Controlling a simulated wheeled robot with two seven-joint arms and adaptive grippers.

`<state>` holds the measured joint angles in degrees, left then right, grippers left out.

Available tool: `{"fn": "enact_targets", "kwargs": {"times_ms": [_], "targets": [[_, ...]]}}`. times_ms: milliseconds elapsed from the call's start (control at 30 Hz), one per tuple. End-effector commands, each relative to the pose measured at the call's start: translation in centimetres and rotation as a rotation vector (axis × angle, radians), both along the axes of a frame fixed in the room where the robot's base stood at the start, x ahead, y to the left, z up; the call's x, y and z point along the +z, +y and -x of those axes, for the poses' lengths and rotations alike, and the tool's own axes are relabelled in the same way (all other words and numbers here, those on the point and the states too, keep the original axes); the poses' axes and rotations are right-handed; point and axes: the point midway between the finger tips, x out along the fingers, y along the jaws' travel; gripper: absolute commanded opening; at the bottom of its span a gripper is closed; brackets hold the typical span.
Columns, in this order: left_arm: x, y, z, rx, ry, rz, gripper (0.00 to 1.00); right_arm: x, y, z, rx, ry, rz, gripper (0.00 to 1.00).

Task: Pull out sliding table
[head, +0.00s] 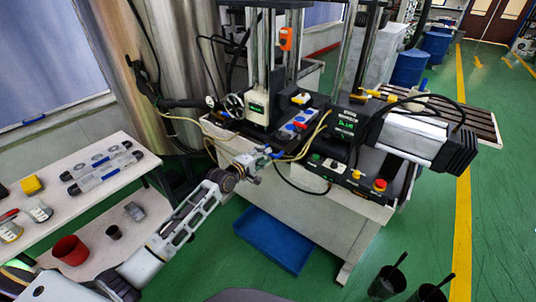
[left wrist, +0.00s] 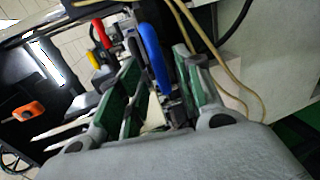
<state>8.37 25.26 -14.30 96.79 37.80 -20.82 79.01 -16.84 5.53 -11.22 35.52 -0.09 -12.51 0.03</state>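The bench-top machine (head: 258,108) stands on a light grey cabinet, and I cannot clearly make out which part is its sliding table. My left gripper (head: 257,163) is at the machine's front left edge, near a small blue part (head: 277,154). In the left wrist view my left gripper (left wrist: 158,92) is open, its green-padded fingers well apart. A blue handle (left wrist: 153,55) stands between them, with a gap to the right finger; its lower end is partly hidden. A red handle (left wrist: 102,34) is beyond the left finger. My right gripper is not in view.
A control panel with a red button (head: 380,185) is right of the gripper. Loose cables (head: 290,157) hang close by. A blue bin (head: 273,240) sits on the floor below. A white shelf table (head: 75,193) with tools stands at left.

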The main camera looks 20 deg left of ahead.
Motion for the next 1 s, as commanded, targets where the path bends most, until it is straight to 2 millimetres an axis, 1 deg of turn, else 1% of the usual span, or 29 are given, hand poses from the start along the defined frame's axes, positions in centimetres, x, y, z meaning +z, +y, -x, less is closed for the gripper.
{"fn": "enact_targets", "kwargs": {"times_ms": [200,400,600,933,967,1000], "targets": [[-0.3,-0.6,-1.6,0.0,0.0,0.001,0.35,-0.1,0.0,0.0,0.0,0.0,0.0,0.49],[-0.6,-1.1,-2.8,-0.001,0.0,0.0,0.35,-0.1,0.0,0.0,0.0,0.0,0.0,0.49],[-0.7,-1.2,-3.3,0.0,0.0,0.0,0.35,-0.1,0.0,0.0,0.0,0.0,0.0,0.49],[-0.8,-1.3,-3.4,0.0,0.0,0.0,0.35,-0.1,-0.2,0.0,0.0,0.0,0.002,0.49],[-0.8,-1.3,-3.4,0.0,0.0,0.0,0.33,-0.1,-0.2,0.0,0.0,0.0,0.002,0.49],[-0.8,-1.3,-3.4,0.0,0.0,0.0,0.28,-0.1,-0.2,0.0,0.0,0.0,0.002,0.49]]}}
